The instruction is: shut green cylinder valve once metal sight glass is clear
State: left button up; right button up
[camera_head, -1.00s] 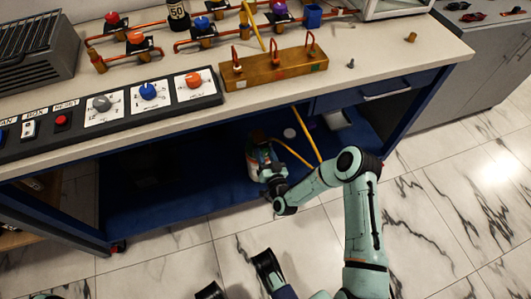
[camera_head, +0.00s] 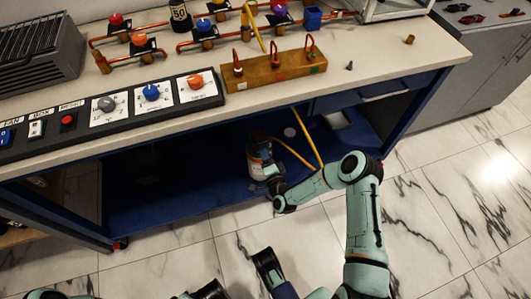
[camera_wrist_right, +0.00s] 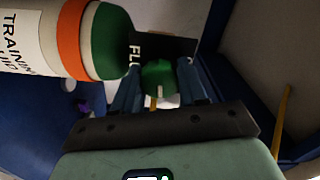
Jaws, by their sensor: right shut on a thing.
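A gas cylinder (camera_head: 256,165) with a green shoulder, an orange band and a white label stands on the blue lower shelf under the bench. In the right wrist view the cylinder (camera_wrist_right: 45,40) lies across the upper left. Its green valve knob (camera_wrist_right: 158,78) is between the fingers of my right gripper (camera_wrist_right: 157,92), which is shut on it. My left gripper's fingers do not show.
A yellow hose (camera_head: 306,132) runs near the cylinder and past the bench front. The bench top holds a panel with three knobs (camera_head: 150,97), a brass block with red hooks (camera_head: 272,70), and copper pipes with coloured valves (camera_head: 203,25). The shelf left of the cylinder looks clear.

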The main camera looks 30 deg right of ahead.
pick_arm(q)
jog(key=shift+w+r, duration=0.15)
pick_arm(e)
jog(key=shift+m, duration=0.8)
jog(key=shift+a, duration=0.1)
jog(key=o, duration=1.1)
jog(key=shift+c, duration=0.2)
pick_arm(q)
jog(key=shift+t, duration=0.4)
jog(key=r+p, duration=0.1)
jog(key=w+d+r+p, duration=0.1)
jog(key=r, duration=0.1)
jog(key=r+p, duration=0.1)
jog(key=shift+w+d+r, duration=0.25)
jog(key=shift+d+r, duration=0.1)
pick_arm(e)
jog(key=v, duration=1.3)
jog(key=shift+s, duration=0.25)
